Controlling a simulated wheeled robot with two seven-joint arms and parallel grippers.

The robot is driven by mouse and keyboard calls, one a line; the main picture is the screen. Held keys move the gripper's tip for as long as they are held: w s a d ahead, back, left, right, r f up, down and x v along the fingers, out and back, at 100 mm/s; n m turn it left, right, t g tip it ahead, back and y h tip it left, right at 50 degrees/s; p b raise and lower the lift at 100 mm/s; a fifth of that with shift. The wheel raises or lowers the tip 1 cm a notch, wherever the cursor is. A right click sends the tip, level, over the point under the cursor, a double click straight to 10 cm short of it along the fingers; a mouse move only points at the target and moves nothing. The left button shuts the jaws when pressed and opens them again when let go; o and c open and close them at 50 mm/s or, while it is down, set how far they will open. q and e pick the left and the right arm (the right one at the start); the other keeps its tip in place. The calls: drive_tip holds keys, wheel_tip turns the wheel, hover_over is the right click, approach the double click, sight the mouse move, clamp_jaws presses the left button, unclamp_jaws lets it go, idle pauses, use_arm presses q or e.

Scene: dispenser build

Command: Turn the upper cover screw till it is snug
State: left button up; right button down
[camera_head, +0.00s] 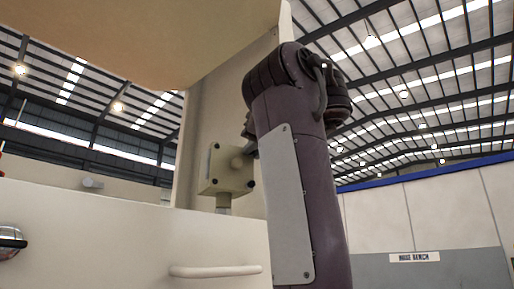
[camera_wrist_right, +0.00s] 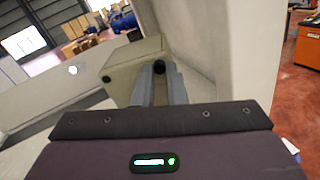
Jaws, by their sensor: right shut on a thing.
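The cream box-shaped cover (camera_head: 222,172) sits on the dispenser beneath its large overhanging top, with small dark screws near its corners. My right arm comes up in front of it in the head view and hides its right side and most of my right gripper (camera_head: 249,130). In the right wrist view, the gripper (camera_wrist_right: 159,78) has its two grey fingers closed around a dark round screw head, the upper cover screw (camera_wrist_right: 158,67), at the cover's edge. Another dark screw (camera_wrist_right: 106,78) shows on the cover to the left. How deep the held screw sits cannot be seen. My left gripper is out of view.
The dispenser's cream upright panel (camera_head: 205,115) stands close behind the cover. A bar handle (camera_head: 215,271) sticks out from the front below. A shiny rounded fitting (camera_head: 10,241) is at the far left. A wall panel with a sign (camera_head: 414,257) stands back right.

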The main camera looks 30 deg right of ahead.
drive_tip(key=c, duration=1.5)
unclamp_jaws()
drive_tip(key=shift+o, duration=0.2)
drive_tip(key=s+b, duration=0.5)
drive_tip(key=s, duration=0.2)
drive_tip(key=shift+s+b, duration=0.35)
drive_tip(key=shift+a, duration=0.1)
